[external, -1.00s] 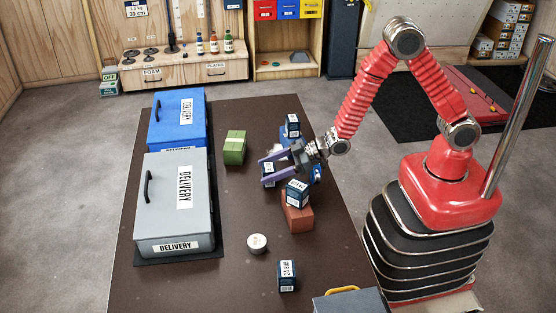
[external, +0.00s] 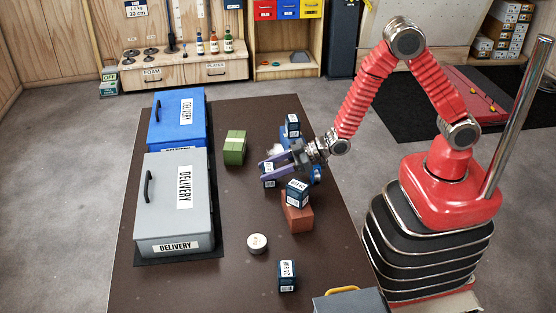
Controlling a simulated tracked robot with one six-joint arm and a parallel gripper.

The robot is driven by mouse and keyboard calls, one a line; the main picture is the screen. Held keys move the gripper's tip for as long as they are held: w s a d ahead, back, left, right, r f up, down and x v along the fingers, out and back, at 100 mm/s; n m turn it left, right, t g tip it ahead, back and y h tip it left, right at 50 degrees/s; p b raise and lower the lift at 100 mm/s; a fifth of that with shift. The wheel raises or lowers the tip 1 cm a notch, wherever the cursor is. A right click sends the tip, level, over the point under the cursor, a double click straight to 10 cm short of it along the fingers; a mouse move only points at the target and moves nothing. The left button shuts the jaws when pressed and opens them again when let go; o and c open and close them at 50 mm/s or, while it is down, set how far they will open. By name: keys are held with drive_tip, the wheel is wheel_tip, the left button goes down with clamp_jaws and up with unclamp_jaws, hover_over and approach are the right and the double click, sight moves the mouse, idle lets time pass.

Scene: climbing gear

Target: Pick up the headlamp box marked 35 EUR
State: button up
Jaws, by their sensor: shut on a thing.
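Several small navy boxes with white labels stand on the dark table. My gripper (external: 270,168) is over the right-middle of the table, its purple fingers shut on one navy box (external: 268,182). The fingers cover much of that box, and its price is too small to read. Another navy box (external: 292,126) is just behind the gripper. A third navy box (external: 297,194) sits on a red-brown block (external: 298,218), just in front of the gripper. One more navy box (external: 287,276) stands near the front. I cannot tell which is marked 35 EUR.
A blue delivery case (external: 165,125) and a grey delivery case (external: 160,205) fill the left of the table (external: 235,280). A green block (external: 235,149) stands behind and left of the gripper. A round white tin (external: 257,243) is in front. The table between case and gripper is clear.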

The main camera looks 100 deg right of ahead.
sight(269, 167)
drive_tip(key=shift+r, duration=0.2)
wheel_tip(269, 167, up, 10)
drive_tip(key=shift+f, duration=0.15)
idle(0.4)
idle(0.5)
